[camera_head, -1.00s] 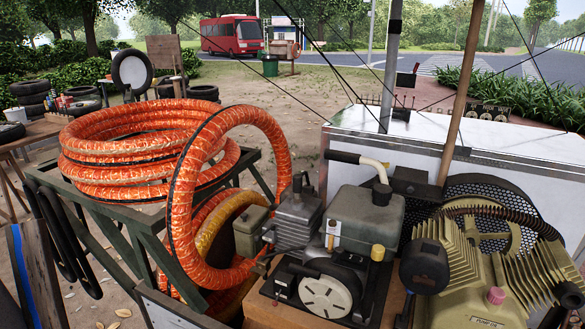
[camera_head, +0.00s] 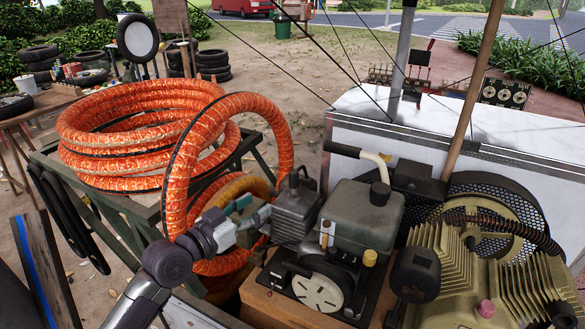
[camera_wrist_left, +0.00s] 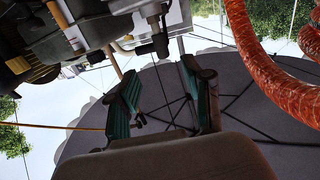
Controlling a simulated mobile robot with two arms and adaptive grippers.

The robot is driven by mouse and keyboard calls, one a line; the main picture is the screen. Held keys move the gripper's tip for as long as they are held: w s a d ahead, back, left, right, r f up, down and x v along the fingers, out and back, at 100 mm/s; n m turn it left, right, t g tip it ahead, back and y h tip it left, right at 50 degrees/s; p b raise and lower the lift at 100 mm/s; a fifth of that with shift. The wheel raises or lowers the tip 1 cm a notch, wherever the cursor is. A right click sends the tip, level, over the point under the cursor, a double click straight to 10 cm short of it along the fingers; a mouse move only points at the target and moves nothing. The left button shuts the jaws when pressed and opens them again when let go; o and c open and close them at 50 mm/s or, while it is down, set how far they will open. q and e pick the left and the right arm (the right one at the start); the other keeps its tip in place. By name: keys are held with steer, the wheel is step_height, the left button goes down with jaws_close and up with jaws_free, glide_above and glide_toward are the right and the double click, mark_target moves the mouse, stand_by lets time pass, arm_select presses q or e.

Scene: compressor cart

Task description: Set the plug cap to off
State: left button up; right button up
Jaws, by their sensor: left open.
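The small engine (camera_head: 325,275) sits on the wooden top of the cart, with a grey finned cylinder (camera_head: 297,213) at its left. A small black cap-like piece (camera_head: 293,181) stands on top of the cylinder; it looks like the plug cap, but its exact state is too small to tell. My left gripper (camera_head: 255,218) is just left of the cylinder, below that piece and apart from it. In the left wrist view the two teal-padded fingers (camera_wrist_left: 163,98) are spread with nothing between them. My right gripper is in neither view.
A large orange hose (camera_head: 135,135) coils on a green rack, and one loop hangs close behind my left gripper. The yellowish compressor (camera_head: 485,275) stands to the right.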

mark_target(291, 175)
arm_select(q)
steer(key=x, duration=0.4)
steer(key=r+p+x, duration=0.1)
steer(key=x, duration=0.3)
steer(key=r+p+x, duration=0.1)
steer(key=x, duration=0.3)
steer(key=shift+w+d+r, duration=0.2)
steer(key=shift+w+d, duration=0.1)
steer(key=shift+w, duration=0.1)
steer(key=shift+w+d, duration=0.35)
steer(key=shift+w, duration=0.15)
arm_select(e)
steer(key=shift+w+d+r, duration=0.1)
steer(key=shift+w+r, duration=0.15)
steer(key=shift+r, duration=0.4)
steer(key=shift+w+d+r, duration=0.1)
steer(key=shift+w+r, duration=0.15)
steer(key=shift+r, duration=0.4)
arm_select(q)
jaws_close()
